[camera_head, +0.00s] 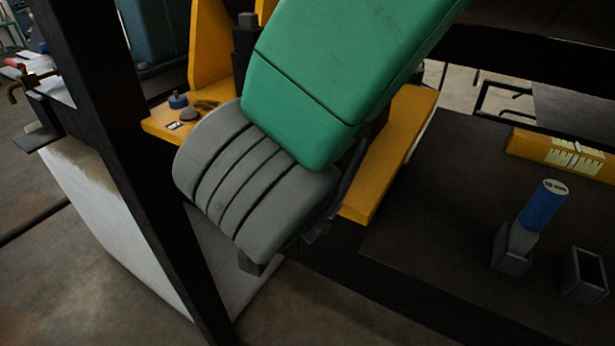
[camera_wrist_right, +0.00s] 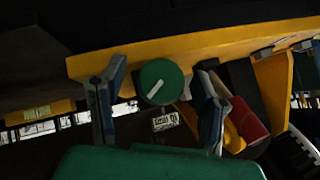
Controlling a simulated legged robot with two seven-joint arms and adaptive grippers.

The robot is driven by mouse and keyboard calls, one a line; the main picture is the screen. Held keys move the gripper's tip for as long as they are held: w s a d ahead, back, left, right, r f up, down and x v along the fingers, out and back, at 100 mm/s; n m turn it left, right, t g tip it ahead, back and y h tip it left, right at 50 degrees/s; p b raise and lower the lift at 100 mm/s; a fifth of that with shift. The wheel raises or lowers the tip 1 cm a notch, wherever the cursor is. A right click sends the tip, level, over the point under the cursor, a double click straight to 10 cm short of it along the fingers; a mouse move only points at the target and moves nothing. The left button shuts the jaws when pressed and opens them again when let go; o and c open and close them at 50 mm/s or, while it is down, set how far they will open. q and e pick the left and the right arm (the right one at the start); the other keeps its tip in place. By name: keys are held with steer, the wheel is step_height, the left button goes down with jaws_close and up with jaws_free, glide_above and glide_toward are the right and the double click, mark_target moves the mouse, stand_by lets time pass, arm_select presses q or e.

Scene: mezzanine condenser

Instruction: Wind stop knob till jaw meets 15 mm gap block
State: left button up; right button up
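A round green knob (camera_wrist_right: 160,82) with a white line across its face shows in the right wrist view, in front of a yellow beam. My right gripper (camera_wrist_right: 158,98) is open, with one finger on each side of the knob; I cannot tell whether they touch it. In the head view my green and grey arm covers the knob and most of this gripper. A blue cylinder (camera_head: 542,205) with a marked end stands in a grey holder (camera_head: 513,252) at the right. I cannot make out the jaw or identify the gap block. My left gripper is not in view.
An open grey holder (camera_head: 585,276) stands beside the blue cylinder on the dark bench (camera_head: 440,240). A yellow part with a scale (camera_head: 575,152) lies behind. A black post (camera_head: 120,170) crosses the left. A red cylinder (camera_wrist_right: 246,118) is close to the right finger.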

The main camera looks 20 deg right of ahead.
steer(key=v, duration=1.2)
steer(key=shift+a, duration=0.4)
steer(key=shift+s, duration=0.15)
